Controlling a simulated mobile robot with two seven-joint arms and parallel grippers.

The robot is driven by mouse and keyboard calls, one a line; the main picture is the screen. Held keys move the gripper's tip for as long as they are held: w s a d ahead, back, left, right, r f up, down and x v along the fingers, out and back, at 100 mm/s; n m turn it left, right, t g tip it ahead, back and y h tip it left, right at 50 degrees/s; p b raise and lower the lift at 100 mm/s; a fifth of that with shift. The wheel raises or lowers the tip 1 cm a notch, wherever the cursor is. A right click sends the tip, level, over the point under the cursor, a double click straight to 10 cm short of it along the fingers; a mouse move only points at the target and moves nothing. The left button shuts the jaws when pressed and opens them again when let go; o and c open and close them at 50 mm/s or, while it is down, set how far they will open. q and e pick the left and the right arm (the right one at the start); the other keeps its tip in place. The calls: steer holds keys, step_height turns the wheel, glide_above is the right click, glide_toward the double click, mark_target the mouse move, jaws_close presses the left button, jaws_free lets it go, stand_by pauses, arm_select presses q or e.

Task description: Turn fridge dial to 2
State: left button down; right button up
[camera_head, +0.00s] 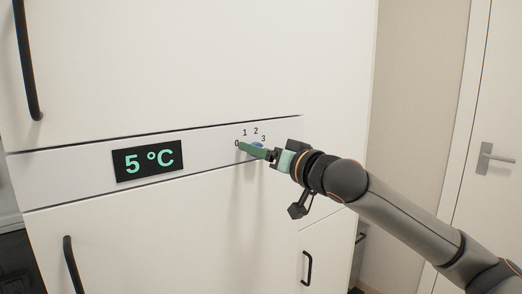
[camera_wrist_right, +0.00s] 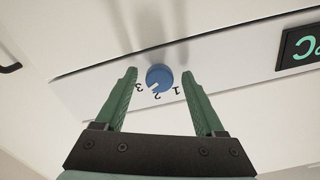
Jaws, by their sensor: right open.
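The fridge dial is a round blue knob (camera_wrist_right: 159,76) on the white panel; in the wrist view its white mark points close to the 2, slightly toward the 3. In the head view a sliver of the dial (camera_head: 257,145) shows below the numbers 0 to 3, mostly hidden behind my right gripper (camera_head: 252,151). In the wrist view the right gripper's green fingers (camera_wrist_right: 160,74) are open, one on each side of the knob, with a visible gap on both sides. I cannot tell whether the tips reach past the knob's face. My left gripper is not in view.
A display (camera_head: 150,160) reading 5 °C sits left of the dial on the panel. Black door handles (camera_head: 28,62) and (camera_head: 73,266) are at the left, and a smaller handle (camera_head: 307,268) is below my arm. A door (camera_head: 489,150) stands at the right.

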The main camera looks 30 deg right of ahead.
jaws_close()
arm_select(q)
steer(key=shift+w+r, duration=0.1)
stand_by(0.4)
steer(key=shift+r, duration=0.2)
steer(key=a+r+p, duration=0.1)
steer(key=p, duration=0.1)
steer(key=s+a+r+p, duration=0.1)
steer(key=p, duration=0.2)
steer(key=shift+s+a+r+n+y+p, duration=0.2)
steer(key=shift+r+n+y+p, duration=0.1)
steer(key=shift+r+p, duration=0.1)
arm_select(e)
steer(key=n, duration=0.8)
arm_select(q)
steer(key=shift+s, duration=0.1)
arm_select(e)
steer(key=shift+n, duration=0.4)
